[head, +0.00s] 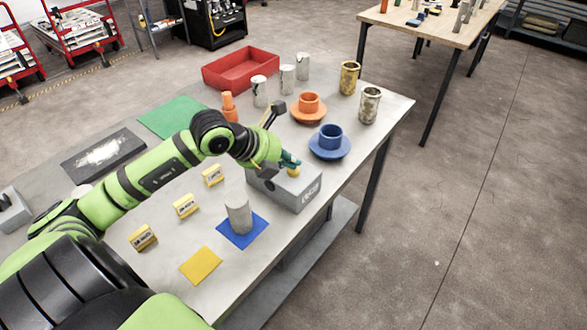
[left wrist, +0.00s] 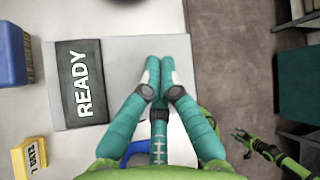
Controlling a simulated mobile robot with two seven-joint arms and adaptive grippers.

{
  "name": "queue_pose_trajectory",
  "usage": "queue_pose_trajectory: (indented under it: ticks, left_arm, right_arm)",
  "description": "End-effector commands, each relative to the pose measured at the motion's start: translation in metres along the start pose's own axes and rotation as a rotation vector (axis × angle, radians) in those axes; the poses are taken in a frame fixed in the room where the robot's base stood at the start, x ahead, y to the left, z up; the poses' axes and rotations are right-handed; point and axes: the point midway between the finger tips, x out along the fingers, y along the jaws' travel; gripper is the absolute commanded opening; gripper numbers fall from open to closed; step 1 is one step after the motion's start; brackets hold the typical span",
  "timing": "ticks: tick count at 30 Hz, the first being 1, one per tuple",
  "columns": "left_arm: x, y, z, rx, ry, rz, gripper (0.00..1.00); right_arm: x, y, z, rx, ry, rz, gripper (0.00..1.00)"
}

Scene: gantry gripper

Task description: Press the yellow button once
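The yellow button (head: 293,171) sits on top of a grey box (head: 290,190) near the table's front edge. In the left wrist view the box (left wrist: 122,60) has a dark panel reading READY (left wrist: 80,82). My left gripper (head: 290,161) is right above the button, its teal fingers pointing down. I cannot tell whether they touch it. In the left wrist view the left gripper's fingertips (left wrist: 158,66) are together with nothing between them; they hide the button there. My right gripper (left wrist: 243,138) appears small and low at the right of that view; its finger state is unclear.
An orange cup on a saucer (head: 308,107) and a blue cup on a saucer (head: 330,143) stand behind the box. A grey cylinder (head: 238,215) stands on a blue mat in front. A red tray (head: 240,69), metal cans and small yellow signs are also on the table.

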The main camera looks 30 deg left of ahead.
Motion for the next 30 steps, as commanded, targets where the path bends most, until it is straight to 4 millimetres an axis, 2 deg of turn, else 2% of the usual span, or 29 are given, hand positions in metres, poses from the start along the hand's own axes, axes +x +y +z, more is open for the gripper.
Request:
queue_pose_trajectory:
  ticks: [15, 30]
  left_arm:
    - [0.0045, 0.0032, -0.0036, 0.0, 0.001, 0.0, 0.0]
    - [-0.0029, -0.0021, 0.0018, 0.0, 0.001, 0.0, 0.0]
  right_arm:
    - [0.0065, 0.0002, 0.0007, 0.0, 0.0, 0.0, 0.4]
    - [-0.0004, 0.0006, 0.0001, 0.0, 0.0, 0.001, 0.4]
